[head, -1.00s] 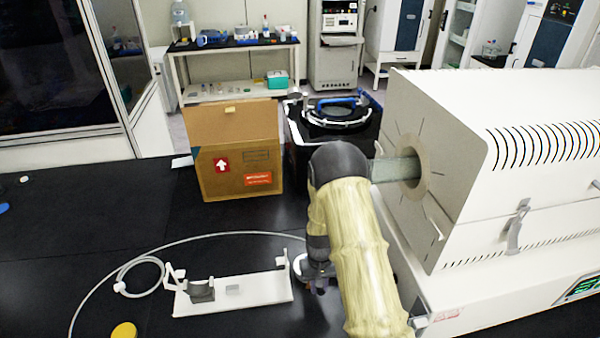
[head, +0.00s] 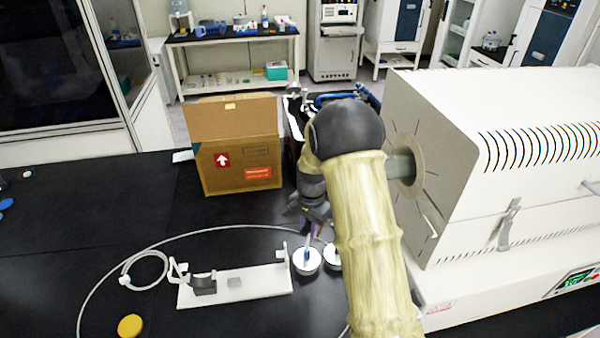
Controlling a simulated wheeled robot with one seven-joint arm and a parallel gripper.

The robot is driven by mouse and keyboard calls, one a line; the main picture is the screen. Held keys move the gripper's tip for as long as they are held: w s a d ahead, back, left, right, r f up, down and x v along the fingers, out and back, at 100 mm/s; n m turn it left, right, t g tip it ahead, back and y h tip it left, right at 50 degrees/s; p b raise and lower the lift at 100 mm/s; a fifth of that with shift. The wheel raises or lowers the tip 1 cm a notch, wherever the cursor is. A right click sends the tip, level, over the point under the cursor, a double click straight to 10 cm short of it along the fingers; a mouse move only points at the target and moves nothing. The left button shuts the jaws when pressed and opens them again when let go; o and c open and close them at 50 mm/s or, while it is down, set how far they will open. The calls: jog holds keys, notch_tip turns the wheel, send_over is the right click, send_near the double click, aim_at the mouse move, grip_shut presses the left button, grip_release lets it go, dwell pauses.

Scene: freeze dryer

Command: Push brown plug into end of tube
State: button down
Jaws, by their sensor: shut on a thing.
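The grey-green tube (head: 402,167) juts out of the round collar on the left face of the white furnace (head: 425,150). My arm covers its outer end, so the opening is hidden. My gripper (head: 314,218) is left of the tube and lower in the picture, above the black bench. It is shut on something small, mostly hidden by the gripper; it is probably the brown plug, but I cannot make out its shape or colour. The gripper is apart from the tube.
Two round white pieces, one (head: 307,262) clear of my arm, lie below my gripper. A white stand (head: 255,284) and thin hose (head: 150,250) lie left of them. A cardboard box (head: 235,148) stands behind. A yellow disc (head: 130,326) lies front left. The left bench is mostly clear.

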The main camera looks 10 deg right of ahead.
notch_tip(320, 180, up, 18)
jog(key=a+m+p, duration=0.2)
jog(key=m, duration=0.6)
jog(key=shift+w+a+f+p, duration=0.15)
jog(key=shift+w+p, duration=0.15)
jog(key=shift+w, duration=0.1)
jog(key=d+b, duration=0.1)
jog(key=d, duration=0.3)
jog(key=shift+d+p, duration=0.1)
jog(key=shift+p, duration=0.4)
jog(key=shift+d+p, duration=0.15)
jog(key=shift+p, duration=0.4)
jog(key=shift+g+p, duration=0.3)
jog(key=shift+p, duration=0.25)
